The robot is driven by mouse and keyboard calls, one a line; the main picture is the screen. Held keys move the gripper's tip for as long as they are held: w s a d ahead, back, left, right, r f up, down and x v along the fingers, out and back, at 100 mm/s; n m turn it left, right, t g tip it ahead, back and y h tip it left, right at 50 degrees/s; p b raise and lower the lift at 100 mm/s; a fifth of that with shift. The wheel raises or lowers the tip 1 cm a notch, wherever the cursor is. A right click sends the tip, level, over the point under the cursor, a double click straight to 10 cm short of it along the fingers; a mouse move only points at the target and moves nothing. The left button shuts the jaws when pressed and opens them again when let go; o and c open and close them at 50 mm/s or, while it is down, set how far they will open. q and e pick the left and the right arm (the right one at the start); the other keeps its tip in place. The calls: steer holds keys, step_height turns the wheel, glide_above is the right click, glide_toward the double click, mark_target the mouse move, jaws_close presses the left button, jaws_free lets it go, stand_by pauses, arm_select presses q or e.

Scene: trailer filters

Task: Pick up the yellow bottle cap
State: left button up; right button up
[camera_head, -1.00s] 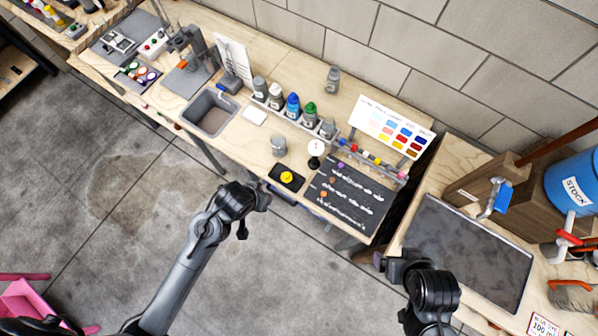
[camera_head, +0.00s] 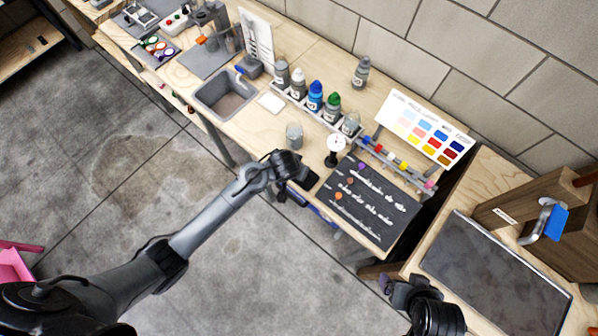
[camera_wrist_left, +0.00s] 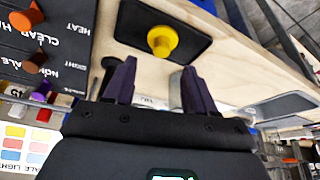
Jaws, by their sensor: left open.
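The yellow bottle cap (camera_wrist_left: 162,40) sits on a small black mat (camera_wrist_left: 190,48) near the table's front edge in the left wrist view. In the head view my left arm hides the cap. My left gripper (camera_wrist_left: 160,84) is open and empty, its two purple-dark fingers pointing toward the cap and apart from it. In the head view my left gripper (camera_head: 292,186) is over the table's front edge, at the mat. My right gripper (camera_head: 396,288) is at the lower right, in front of the side table and far from the cap; its fingers are too unclear to read.
Just right of the mat lies a dark labelled board (camera_head: 368,205) with coloured knobs. A grey jar (camera_head: 294,135) and a black-based round gauge (camera_head: 335,145) stand behind it. A rack of bottles (camera_head: 315,96) and a grey bin (camera_head: 222,95) are further back.

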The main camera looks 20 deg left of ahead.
arm_select(q)
steer(key=shift+b+x, duration=0.45)
steer(key=shift+x, duration=2.45)
steer(key=shift+c, duration=0.4)
jaws_close()
